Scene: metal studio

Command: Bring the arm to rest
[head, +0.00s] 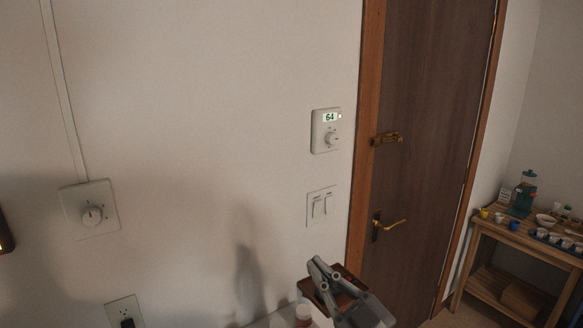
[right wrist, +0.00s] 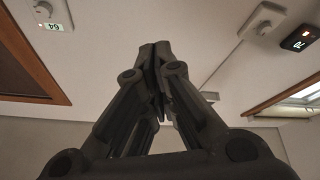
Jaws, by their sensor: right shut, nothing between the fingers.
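My right gripper (head: 320,268) shows at the lower middle of the head view, below the light switches. Its grey fingers point up and to the left, in front of a small brown surface near the wall. In the right wrist view, the dark fingers of the right gripper (right wrist: 158,52) meet at their tips, shut with nothing between them. My left gripper is not in view.
A thermostat (head: 326,131) reading 64 and a double switch (head: 321,206) are on the wall, left of a brown door (head: 430,150). A dial (head: 92,214) and an outlet (head: 124,312) are further left. A wooden table (head: 492,232) with cups stands right.

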